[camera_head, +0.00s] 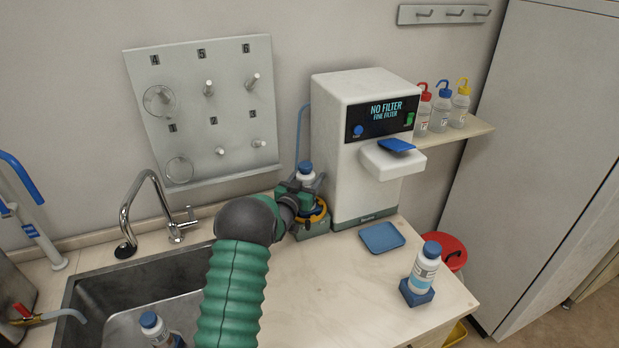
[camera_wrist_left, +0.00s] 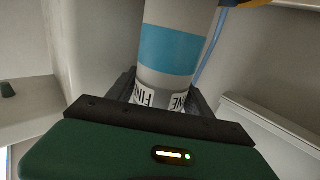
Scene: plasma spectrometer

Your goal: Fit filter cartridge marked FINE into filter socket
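The FINE filter cartridge (camera_wrist_left: 165,50) is white with a blue band, and its FINE label shows between my left gripper's fingers in the left wrist view. In the head view its blue-capped white top (camera_head: 305,171) stands above my left gripper (camera_head: 306,203), roughly upright. The fingers look shut on it. The filter socket (camera_head: 313,226), a grey-green base with a yellow ring, sits left of the spectrometer, right under the gripper. The gripper hides the cartridge's lower end, so I cannot tell whether it is in the socket. My right gripper is not in view.
A blue tray (camera_head: 382,238) and a bottle (camera_head: 425,268) on a blue stand are on the counter. The sink (camera_head: 95,290) and tap (camera_head: 150,205) lie left.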

